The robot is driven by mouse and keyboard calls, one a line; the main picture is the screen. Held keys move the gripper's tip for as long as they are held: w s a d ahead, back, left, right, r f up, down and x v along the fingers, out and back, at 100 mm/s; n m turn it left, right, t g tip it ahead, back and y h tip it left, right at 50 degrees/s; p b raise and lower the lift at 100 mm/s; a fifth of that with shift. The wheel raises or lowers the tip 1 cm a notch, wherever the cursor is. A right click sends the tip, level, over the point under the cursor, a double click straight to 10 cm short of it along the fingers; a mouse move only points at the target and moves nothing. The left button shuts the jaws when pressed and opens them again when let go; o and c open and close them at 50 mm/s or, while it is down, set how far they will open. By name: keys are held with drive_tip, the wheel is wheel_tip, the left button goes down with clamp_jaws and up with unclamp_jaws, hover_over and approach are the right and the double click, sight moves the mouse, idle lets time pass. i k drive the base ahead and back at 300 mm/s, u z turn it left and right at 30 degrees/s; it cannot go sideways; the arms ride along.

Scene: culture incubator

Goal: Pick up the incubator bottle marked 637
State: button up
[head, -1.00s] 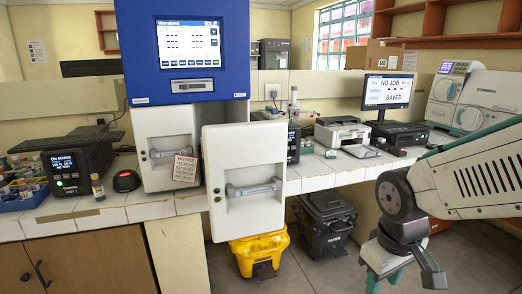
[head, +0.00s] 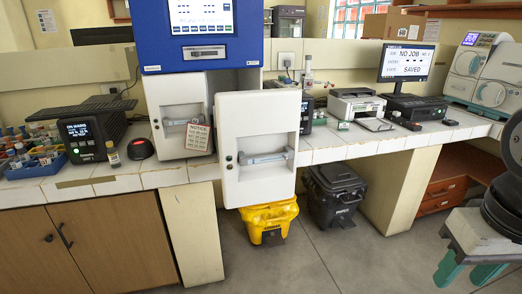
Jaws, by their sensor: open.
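The blue and white cabinet (head: 205,52) with a lit screen stands on the bench. Its right white front panel (head: 258,185) stands forward of the left panel (head: 170,95), which carries a notice. No bottle shows inside the cabinet. A small bottle with a yellowish label (head: 113,157) stands on the bench beside the black display unit. Several small bottles (head: 22,152) stand around a blue tray at the far left. No number 637 is readable on any bottle. My gripper (head: 467,271) hangs at the lower right, teal fingers apart and empty, far from the bottles.
A red-topped black device (head: 140,148) sits near the labelled bottle. A printer (head: 356,105), monitor (head: 407,62) and white machine (head: 480,72) line the bench to the right. Yellow (head: 270,222) and black (head: 335,195) bins stand below. The floor in front is open.

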sight(45, 158)
drive_tip(key=u, duration=2.1)
drive_tip(key=i, duration=3.5)
drive_tip(key=z, duration=1)
